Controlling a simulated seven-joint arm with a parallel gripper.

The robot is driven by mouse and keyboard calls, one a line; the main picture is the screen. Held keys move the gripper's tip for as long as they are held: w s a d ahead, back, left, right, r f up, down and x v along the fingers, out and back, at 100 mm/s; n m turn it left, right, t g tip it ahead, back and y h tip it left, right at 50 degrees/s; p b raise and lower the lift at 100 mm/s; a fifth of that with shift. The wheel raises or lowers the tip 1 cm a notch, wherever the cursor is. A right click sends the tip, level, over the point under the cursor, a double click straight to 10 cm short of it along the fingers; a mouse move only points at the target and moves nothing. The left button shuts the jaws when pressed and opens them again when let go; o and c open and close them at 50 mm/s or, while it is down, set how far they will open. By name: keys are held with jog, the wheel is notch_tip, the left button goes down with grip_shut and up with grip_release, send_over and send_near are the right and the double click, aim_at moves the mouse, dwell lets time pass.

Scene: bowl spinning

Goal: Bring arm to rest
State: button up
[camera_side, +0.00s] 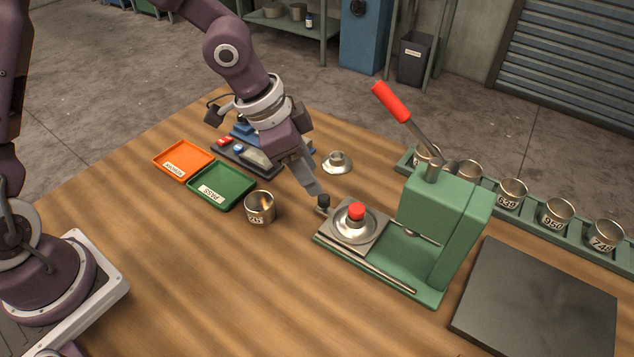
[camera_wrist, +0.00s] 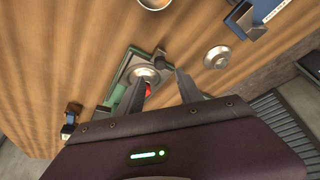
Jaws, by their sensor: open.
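My gripper (camera_side: 316,190) hangs above the table, beside the near plate of the green press (camera_side: 440,220). Its fingers are apart and empty in the wrist view (camera_wrist: 163,88). On the press plate a shallow metal dish (camera_side: 345,228) holds a red knob (camera_side: 356,211). A black knob (camera_side: 323,200) stands at the plate's corner, close to the fingertips in the side view; I cannot tell whether they touch. In the wrist view the red knob (camera_wrist: 148,90) shows between the fingers, partly hidden. The press has a raised red-handled lever (camera_side: 391,101).
A metal cup (camera_side: 260,208) stands left of the press. Orange (camera_side: 183,160) and green (camera_side: 221,186) trays lie beyond it, near a blue device (camera_side: 244,135). A flanged metal part (camera_side: 337,162) sits behind. Numbered cups (camera_side: 512,193) line the right; a dark slab (camera_side: 540,300) lies front right.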

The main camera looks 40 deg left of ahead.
jog(key=s+a+r+n+t+y, duration=0.1)
jog(key=s+a+r+n+y, duration=0.35)
jog(key=s+a+r, duration=0.6)
jog(key=s+a+r+n+t+h, duration=0.1)
jog(key=s+r+n, duration=0.3)
jog(key=s, duration=0.8)
jog(key=shift+a, duration=0.7)
